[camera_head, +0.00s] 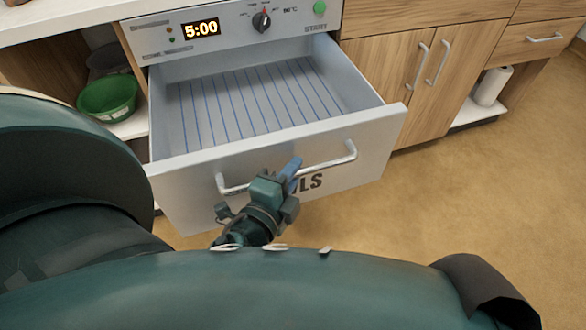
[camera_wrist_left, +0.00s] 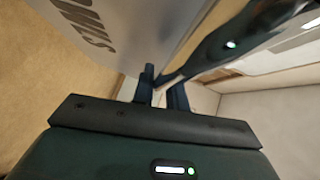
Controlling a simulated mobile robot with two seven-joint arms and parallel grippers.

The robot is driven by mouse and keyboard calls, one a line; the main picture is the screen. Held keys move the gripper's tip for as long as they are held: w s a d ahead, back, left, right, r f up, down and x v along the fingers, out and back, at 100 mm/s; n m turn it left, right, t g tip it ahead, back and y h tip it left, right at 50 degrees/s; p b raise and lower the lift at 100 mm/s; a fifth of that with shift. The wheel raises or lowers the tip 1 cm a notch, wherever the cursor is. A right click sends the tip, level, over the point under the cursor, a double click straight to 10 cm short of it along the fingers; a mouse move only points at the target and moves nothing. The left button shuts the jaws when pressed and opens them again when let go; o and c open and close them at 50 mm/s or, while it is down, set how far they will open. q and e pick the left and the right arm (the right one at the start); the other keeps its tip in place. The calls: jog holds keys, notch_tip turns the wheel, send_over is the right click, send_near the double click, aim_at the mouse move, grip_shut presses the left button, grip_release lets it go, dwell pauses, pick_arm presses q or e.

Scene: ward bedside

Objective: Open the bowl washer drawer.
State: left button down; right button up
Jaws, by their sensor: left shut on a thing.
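The bowl washer drawer (camera_head: 372,136) stands pulled well out from the washer (camera_head: 222,30), and its inside is empty, with blue lines along the floor. Its front carries a light bar handle (camera_head: 335,162) and dark lettering, partly hidden by my gripper. My left gripper (camera_head: 291,166) is shut on the handle near its middle. In the left wrist view the two fingers (camera_wrist_left: 160,88) show close together beside the lettered drawer front (camera_wrist_left: 125,30); the grip itself is hard to make out there. My right gripper is not in view.
A green bowl (camera_head: 107,97) sits on an open shelf left of the washer. Wooden cabinets (camera_head: 405,75) with bar handles stand to the right, with a paper roll (camera_head: 492,86) on a low shelf. The floor (camera_head: 460,190) right of the drawer is clear.

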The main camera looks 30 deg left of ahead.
pick_arm(q)
jog(key=c, duration=1.4)
grip_release()
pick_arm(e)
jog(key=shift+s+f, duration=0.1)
